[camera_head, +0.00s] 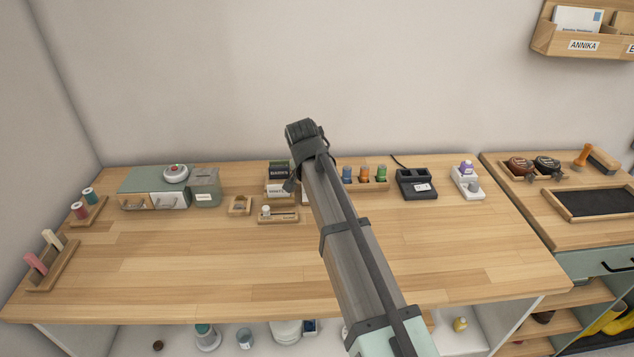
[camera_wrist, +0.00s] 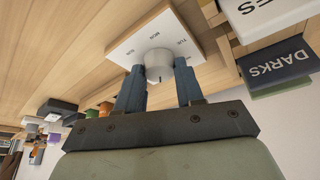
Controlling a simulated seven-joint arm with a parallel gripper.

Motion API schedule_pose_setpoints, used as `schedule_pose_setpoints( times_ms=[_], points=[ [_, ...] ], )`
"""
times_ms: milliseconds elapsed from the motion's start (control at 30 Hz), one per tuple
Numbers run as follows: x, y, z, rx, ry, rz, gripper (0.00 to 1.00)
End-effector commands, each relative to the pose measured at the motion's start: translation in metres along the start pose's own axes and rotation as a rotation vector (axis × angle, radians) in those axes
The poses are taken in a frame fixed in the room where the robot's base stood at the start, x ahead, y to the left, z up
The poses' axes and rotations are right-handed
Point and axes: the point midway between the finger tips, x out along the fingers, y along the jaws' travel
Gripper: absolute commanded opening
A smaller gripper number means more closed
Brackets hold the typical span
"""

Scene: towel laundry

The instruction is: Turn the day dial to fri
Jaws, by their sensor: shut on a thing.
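The day dial is a white square plate (camera_wrist: 148,34) with a round white knob (camera_wrist: 158,62), seen in the wrist view. Small day words are printed around the knob; MON and TUE seem legible, and the others are too small or hidden. My gripper (camera_wrist: 158,74) has one blue-grey finger on each side of the knob and is shut on it. I cannot tell which day the knob points to. In the head view my arm hides the fingertips and most or all of the dial.
A dark DARKS sign (camera_wrist: 276,66) stands close right of the dial in the wrist view. In the head view, a rack of coloured spools (camera_head: 365,175) and a black device (camera_head: 416,184) stand right of my arm. The wooden table's front (camera_head: 200,270) is clear.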

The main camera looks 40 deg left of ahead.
Motion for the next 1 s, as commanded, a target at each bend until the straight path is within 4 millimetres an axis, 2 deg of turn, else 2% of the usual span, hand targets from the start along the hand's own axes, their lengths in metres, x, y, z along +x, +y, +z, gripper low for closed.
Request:
schedule_pose_setpoints(
  times_ms=[400,1000],
  points=[
    [0.0004,-0.0018,-0.0003,0.211,-0.002,0.087,0.06],
    [0.0005,-0.0016,0.0004,0.255,-0.003,0.105,0.06]
  ],
)
